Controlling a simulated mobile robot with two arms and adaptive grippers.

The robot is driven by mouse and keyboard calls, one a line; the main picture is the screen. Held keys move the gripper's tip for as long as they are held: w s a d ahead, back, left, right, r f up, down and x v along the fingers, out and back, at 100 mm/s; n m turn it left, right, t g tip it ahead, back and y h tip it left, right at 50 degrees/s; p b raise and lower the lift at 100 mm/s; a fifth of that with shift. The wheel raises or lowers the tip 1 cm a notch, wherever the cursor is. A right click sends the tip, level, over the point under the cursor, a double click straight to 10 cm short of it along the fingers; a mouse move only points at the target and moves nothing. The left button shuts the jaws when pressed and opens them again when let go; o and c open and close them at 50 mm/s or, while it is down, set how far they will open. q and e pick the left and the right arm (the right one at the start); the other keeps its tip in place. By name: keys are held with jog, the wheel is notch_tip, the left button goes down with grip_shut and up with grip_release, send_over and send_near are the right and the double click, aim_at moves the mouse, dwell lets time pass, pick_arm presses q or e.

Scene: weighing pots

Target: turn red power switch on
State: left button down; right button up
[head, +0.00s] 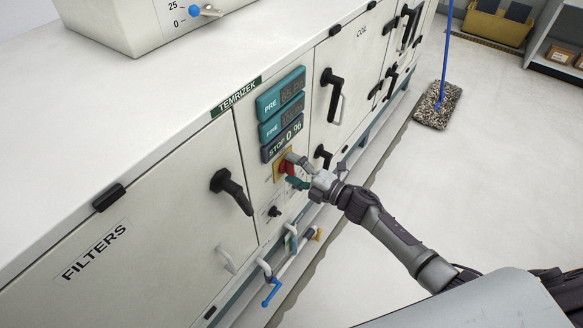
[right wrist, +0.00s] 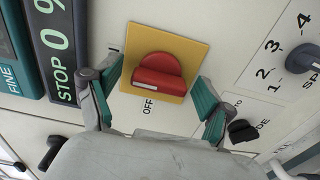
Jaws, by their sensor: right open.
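The red power switch (right wrist: 160,76) is a round knob with a raised grip and a pale strip on its lower edge. It sits on a yellow square plate (right wrist: 194,52) with an OFF label just below it. In the head view the switch (head: 287,168) is partly hidden by my right gripper (head: 294,172), below the STOP display. My right gripper also shows in the right wrist view (right wrist: 160,78), open and empty. Its green-padded fingers lie either side of the knob; whether they touch the panel is unclear. My left gripper is out of view.
Teal PRE and FINE displays (head: 281,106) are above the switch. A black handle (head: 231,190) sticks out at left, another (head: 331,90) at right. A small black knob (right wrist: 242,131) and a numbered dial (right wrist: 302,59) are nearby.

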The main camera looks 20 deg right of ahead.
jog(key=v, duration=1.1)
jog(key=shift+s+d, duration=0.25)
